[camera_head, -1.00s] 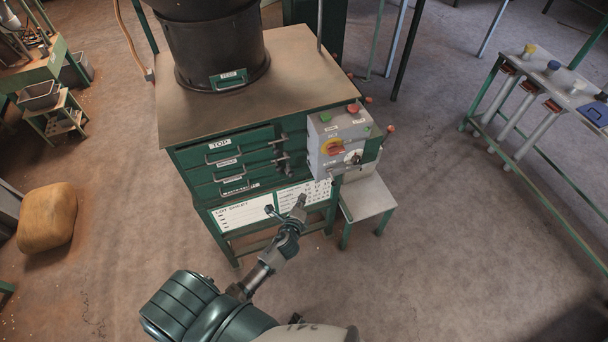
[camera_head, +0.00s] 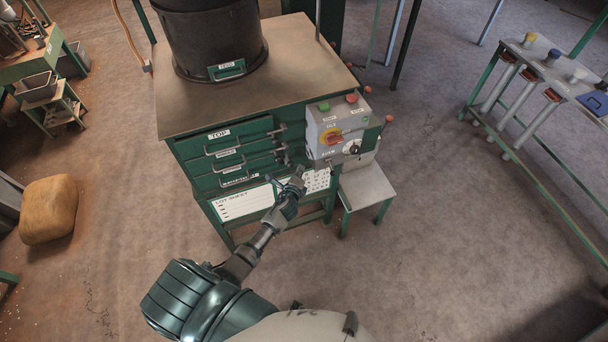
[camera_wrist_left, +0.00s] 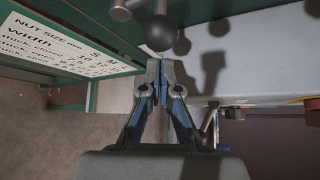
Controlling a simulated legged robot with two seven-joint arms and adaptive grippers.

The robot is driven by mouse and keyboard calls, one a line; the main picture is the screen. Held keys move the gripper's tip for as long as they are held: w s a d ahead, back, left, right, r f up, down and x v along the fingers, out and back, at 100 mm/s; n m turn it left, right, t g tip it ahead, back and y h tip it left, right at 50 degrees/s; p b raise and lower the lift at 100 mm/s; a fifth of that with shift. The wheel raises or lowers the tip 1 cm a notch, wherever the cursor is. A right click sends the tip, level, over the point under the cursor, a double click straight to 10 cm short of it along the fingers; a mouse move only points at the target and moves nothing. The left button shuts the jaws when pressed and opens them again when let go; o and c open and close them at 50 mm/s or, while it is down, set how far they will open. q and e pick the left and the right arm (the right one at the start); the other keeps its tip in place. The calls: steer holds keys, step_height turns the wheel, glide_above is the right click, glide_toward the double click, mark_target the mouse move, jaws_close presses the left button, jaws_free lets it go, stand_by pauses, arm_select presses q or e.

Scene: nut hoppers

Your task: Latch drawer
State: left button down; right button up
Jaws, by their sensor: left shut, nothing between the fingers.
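The green drawer cabinet (camera_head: 195,172) stands ahead with stacked drawers, the upper one marked TOP (camera_head: 228,138). Metal latch handles (camera_head: 281,154) sit at the right ends of the drawers. My left gripper (camera_head: 297,178) is in front of the cabinet's lower right, just below the latches. In the left wrist view, its blue-grey fingers (camera_wrist_left: 160,66) are together and empty. A dark round latch knob (camera_wrist_left: 160,33) is just beyond the fingertips; whether they touch cannot be told. The gripper partly hides the lower drawer's right end. My right gripper is out of view.
A grey control box (camera_head: 338,130) with a red-yellow switch juts out right of the latches. A small side table (camera_head: 368,187) stands below it. Lot sheet and nut-size panels (camera_head: 240,203) are under the drawers.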

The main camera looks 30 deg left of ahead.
arm_select(q)
steer(key=shift+s+a+r, duration=0.1)
steer(key=shift+s+a, duration=0.25)
steer(key=shift+a, duration=0.5)
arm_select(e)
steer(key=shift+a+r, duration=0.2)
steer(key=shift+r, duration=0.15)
